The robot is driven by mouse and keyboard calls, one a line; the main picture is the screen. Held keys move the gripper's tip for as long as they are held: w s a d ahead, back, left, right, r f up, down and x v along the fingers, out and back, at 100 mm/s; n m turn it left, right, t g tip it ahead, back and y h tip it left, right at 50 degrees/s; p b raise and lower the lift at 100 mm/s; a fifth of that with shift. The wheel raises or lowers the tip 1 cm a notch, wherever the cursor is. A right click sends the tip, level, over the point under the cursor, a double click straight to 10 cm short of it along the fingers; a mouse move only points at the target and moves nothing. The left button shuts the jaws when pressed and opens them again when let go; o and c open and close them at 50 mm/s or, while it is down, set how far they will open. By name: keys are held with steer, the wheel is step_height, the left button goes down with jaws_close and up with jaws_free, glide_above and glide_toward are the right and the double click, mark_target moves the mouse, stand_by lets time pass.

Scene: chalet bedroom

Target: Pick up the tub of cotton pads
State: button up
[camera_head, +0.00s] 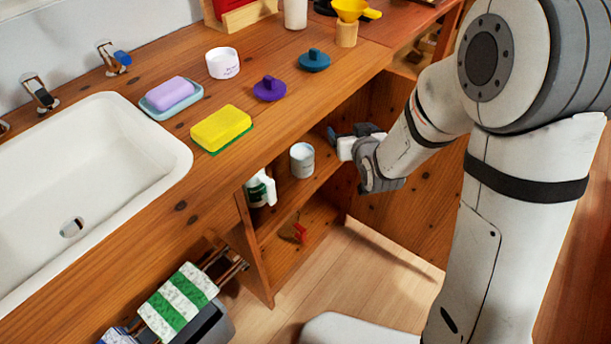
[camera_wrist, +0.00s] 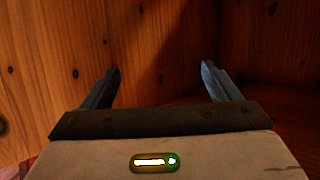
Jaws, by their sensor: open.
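A small white tub with a grey-blue top (camera_head: 302,160) stands upright on the shelf inside the open cabinet under the counter. Another white tub with a printed label (camera_head: 223,63) stands on the countertop. The print is too small to read, so I cannot tell from it which one holds cotton pads. My gripper (camera_head: 341,141) is at the cabinet opening, to the right of the shelf tub and apart from it. In the wrist view my gripper (camera_wrist: 160,70) has its two fingers spread, with only wood panels ahead and no tub in sight.
On the shelf's left is a white-and-green bottle (camera_head: 261,188); a red item (camera_head: 300,232) lies lower. The counter edge overhangs the cabinet. Above are a yellow sponge (camera_head: 221,129), purple soap (camera_head: 170,93), a purple stopper (camera_head: 270,88) and a blue one (camera_head: 314,60).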

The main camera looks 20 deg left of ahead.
mark_target(306, 169)
steer(key=s+a+f+y+b, duration=0.1)
steer(key=a+f+b, duration=0.2)
steer(key=f, duration=0.3)
steer(key=a+f+n+t+y+b, duration=0.1)
steer(key=a+f+y+b, duration=0.1)
steer(key=f+b, duration=0.2)
steer(key=s+a+f+t+y+b, duration=0.1)
steer(key=a+f+b, duration=0.2)
steer(key=f, duration=0.4)
steer(key=shift+s+a+f+n+b, duration=0.3)
steer(key=shift+s+a+f+n, duration=0.05)
steer(key=shift+f+n, duration=0.05)
steer(key=shift+a+f+y, duration=0.1)
steer(key=shift+a+y, duration=0.1)
steer(key=shift+y, duration=0.2)
steer(key=b+x, duration=0.3)
steer(key=x, duration=0.4)
steer(key=shift+f, duration=0.15)
steer(key=shift+w+a, duration=0.15)
steer(key=shift+w, duration=0.05)
steer(key=shift+c, duration=0.2)
steer(key=c, duration=1.1)
